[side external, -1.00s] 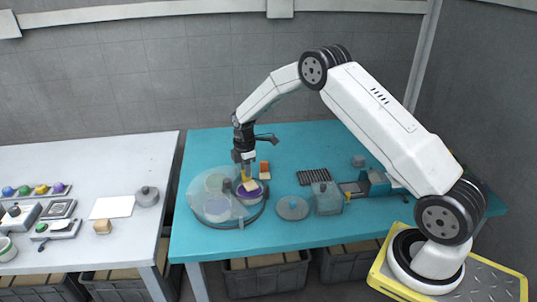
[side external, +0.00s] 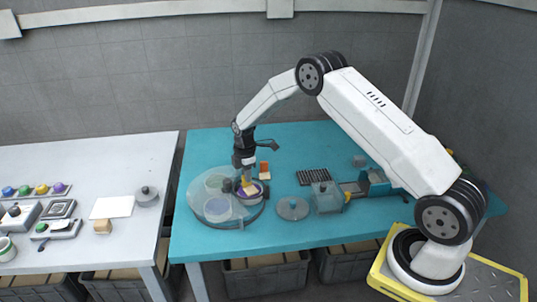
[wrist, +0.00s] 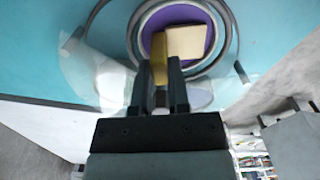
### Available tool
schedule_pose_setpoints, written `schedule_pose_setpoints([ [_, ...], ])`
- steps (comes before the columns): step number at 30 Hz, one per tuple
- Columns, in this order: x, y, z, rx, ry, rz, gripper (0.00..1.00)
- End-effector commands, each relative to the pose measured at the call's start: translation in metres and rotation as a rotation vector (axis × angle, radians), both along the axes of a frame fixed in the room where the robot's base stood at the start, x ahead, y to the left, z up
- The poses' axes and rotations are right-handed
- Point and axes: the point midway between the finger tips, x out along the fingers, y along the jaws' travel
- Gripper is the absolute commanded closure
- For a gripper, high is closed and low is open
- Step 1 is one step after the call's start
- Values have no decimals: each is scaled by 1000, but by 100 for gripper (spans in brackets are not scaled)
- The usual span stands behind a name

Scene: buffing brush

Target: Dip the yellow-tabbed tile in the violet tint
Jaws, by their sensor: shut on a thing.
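My gripper (side external: 246,178) points down over the round clear-covered turntable (side external: 207,225) in the side view. In the wrist view my gripper (wrist: 162,95) is shut on the yellow tab (wrist: 160,52) of a cream tile (wrist: 187,42). The tile also shows in the side view (side external: 251,190), at the bowl's mouth. The violet tint (wrist: 178,15) lies in a round bowl, its surface showing around the tile. I cannot tell whether the tile's lower face touches the tint.
Two pale round dishes (side external: 217,208) share the turntable. An orange-and-white block (side external: 264,170) stands behind it. A grey round lid (side external: 292,208), a clear-covered box (side external: 327,198) and a black grid (side external: 314,177) lie to the right. The teal table's back left is clear.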

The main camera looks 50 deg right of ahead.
Motion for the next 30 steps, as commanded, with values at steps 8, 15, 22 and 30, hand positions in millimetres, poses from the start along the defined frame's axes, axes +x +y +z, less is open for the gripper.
schedule_pose_setpoints([
  [8, 0, 0, -6, 0, -1, 0, 100],
  [15, 0, 0, -11, 0, -1, 0, 100],
  [22, 0, 0, -15, 0, -1, 0, 100],
  [30, 0, 0, -16, 0, -1, 0, 100],
])
